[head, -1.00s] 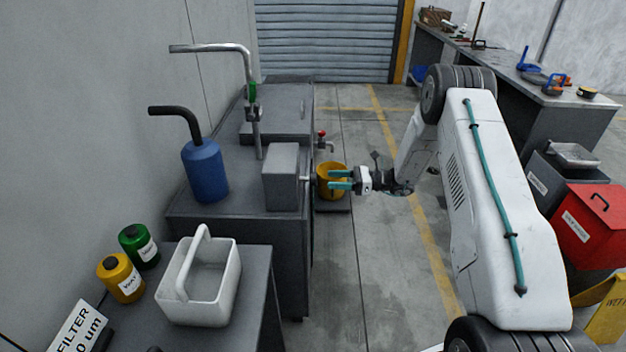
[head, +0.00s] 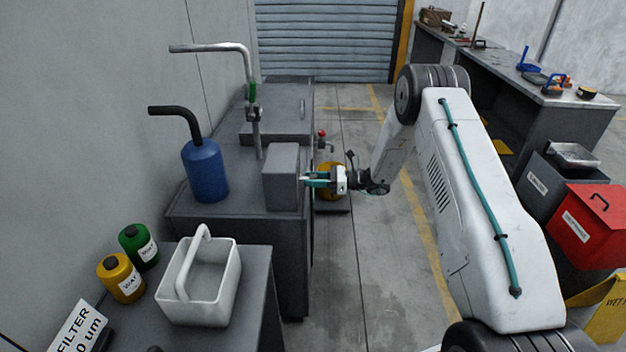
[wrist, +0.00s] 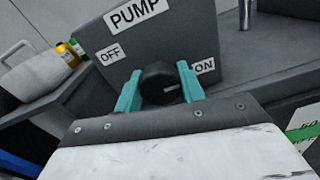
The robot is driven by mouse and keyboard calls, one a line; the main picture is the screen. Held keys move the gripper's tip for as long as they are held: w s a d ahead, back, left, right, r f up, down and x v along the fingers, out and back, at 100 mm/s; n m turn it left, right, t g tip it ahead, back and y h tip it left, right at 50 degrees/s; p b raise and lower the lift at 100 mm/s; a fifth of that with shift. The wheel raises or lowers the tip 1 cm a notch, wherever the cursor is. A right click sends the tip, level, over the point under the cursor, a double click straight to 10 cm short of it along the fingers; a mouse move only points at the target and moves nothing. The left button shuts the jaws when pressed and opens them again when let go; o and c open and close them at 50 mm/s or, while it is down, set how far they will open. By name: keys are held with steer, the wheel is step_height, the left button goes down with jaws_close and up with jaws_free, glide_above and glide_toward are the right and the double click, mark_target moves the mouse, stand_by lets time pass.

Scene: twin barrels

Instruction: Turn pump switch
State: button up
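The pump switch is a black round knob (wrist: 160,84) on the grey pump box (head: 282,176), between an OFF label (wrist: 111,55) on the left and an ON label (wrist: 204,66) on the right. A white mark on the knob points right, toward the ON side. My gripper (head: 310,180) is at the box's right face, with its teal fingers reaching toward it. In the wrist view my gripper (wrist: 160,90) is open, one finger on either side of the knob. I cannot tell whether the fingers touch it. The head view hides the knob behind the fingers.
A blue pump can (head: 205,170) stands left of the box on the grey cabinet. A white caddy (head: 212,302) sits on the near table beside yellow and green bottles.

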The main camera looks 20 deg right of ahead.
steer(key=shift+c, duration=0.2)
steer(key=n, duration=0.8)
steer(key=shift+n, duration=0.4)
steer(key=n, duration=0.9)
steer(key=shift+n, duration=0.3)
stand_by(0.3)
steer(key=o, duration=1)
steer(key=shift+c, duration=0.2)
steer(key=shift+s, duration=0.1)
